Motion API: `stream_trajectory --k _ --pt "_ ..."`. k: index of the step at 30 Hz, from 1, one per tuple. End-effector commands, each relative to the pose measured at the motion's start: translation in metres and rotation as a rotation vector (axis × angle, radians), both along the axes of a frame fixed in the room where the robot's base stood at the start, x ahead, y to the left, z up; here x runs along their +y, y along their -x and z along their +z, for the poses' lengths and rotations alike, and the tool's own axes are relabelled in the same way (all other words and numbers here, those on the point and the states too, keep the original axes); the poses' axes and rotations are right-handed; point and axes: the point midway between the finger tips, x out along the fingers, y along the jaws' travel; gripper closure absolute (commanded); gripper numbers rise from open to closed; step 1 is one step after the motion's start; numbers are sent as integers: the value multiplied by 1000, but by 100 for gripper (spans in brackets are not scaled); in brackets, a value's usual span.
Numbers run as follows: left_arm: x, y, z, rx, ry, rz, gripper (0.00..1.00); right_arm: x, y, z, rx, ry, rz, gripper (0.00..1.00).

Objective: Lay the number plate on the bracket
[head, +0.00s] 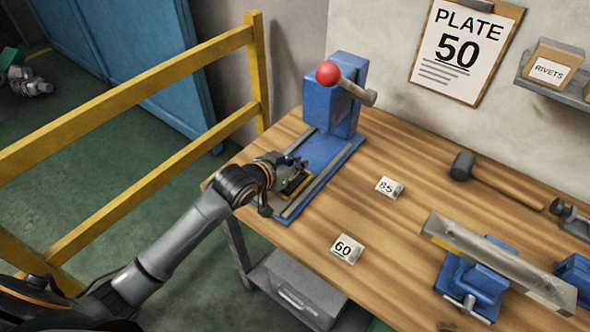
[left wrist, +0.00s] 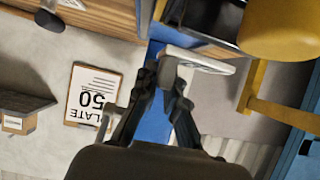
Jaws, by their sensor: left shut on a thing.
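My left gripper (head: 291,172) is over the blue press bed at the table's left end. In the left wrist view its fingers (left wrist: 173,78) are shut on a thin pale plate (left wrist: 212,66), seen nearly edge-on; its number cannot be read. A dark piece with a yellow edge (head: 297,188), possibly the bracket, lies just below the gripper between the press rails. I cannot tell if the plate touches it. Plates marked 65 (head: 389,187) and 60 (head: 346,249) lie on the table. My right gripper is not in view.
The blue press (head: 335,105) with a red-knobbed lever (head: 328,73) stands behind the gripper. A yellow railing (head: 130,80) runs left. A clipboard (head: 465,45) reads PLATE 50. A mallet (head: 495,180) and a clamped metal bar (head: 500,262) are at right.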

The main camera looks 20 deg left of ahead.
Motion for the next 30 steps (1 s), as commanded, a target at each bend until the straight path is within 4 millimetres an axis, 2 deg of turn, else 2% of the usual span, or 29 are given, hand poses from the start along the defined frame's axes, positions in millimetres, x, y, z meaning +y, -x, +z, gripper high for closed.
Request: stream_trajectory --k 4,11,23,24,26,30 --pt "6 -6 -10 0 -2 1 100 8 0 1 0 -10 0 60" --pt "6 -6 -38 2 -1 0 100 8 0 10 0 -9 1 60" --pt "5 -6 -44 -1 0 0 100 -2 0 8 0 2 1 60" --pt "5 -6 -43 -1 0 0 82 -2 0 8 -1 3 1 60" --pt "5 -6 -43 0 -1 0 70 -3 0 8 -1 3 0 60" --pt "5 -6 -43 0 -1 0 68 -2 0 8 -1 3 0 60"
